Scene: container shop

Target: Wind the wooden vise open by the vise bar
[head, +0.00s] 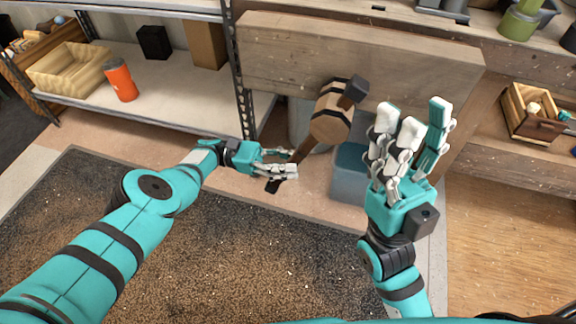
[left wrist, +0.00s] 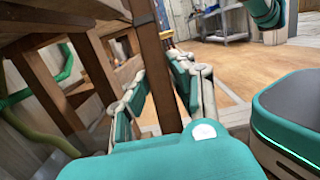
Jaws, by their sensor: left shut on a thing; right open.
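The wooden vise is on the bench front, with a broad plank (head: 350,60) and a round wooden hub (head: 330,122) with dark bands. The vise bar (head: 305,151) runs slantwise through the hub, from a dark upper end to a dark lower end. My left gripper (head: 280,163) is shut on the bar near its lower end. In the left wrist view the brown bar (left wrist: 158,70) stands between the fingers (left wrist: 165,92). My right gripper (head: 414,125) is open and empty, fingers up, right of the hub and apart from it.
A blue-grey box (head: 348,172) stands under the bench, right of the bar. A metal shelf (head: 165,85) at left holds an orange cup (head: 120,80) and a wooden crate (head: 68,70). A small wooden box (head: 522,112) lies at right. The dark mat (head: 260,250) is clear.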

